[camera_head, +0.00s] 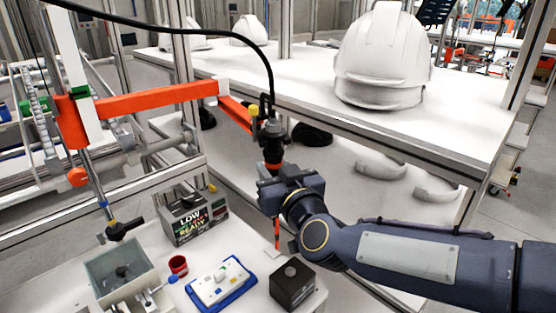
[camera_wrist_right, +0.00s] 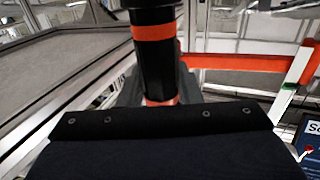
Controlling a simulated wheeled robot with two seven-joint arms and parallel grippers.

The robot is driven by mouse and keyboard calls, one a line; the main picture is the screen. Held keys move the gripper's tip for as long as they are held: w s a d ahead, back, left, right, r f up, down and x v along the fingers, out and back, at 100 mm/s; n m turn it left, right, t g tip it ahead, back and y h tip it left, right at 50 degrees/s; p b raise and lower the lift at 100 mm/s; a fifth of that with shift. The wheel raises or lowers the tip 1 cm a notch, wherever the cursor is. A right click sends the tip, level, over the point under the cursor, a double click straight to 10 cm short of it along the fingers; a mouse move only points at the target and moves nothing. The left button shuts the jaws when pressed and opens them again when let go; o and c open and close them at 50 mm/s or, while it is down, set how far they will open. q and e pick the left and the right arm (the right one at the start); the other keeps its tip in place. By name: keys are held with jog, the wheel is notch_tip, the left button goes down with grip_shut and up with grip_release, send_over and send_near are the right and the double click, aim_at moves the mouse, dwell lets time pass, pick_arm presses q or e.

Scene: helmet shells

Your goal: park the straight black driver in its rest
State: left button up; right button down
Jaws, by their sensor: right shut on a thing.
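The straight black driver (camera_head: 273,148) with orange bands stands upright below the orange arm, with a black cable rising from its top. My right gripper (camera_head: 273,177) is shut around its lower body. In the right wrist view the driver (camera_wrist_right: 153,62) rises from between my jaws, whose fingertips are mostly hidden. An orange shaft (camera_head: 277,233) shows below my gripper, over the table. A black and yellow fitting (camera_head: 255,112) at the orange arm's end is close beside the driver's top; I cannot tell whether they touch or whether this is the rest. My left gripper is out of view.
The orange arm (camera_head: 150,103) spans the left, with a second black tool (camera_head: 124,229) hanging there. On the near table are a grey bin (camera_head: 122,285), red cup (camera_head: 178,264), blue-edged tray (camera_head: 246,287), black box (camera_head: 292,283) and display unit (camera_head: 192,217). A white helmet (camera_head: 383,60) stands behind.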

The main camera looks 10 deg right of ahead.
jog(key=w+d+b, duration=0.2)
jog(key=w, duration=0.4)
jog(key=shift+b, duration=0.3)
jog(key=shift+c, duration=1)
grip_release()
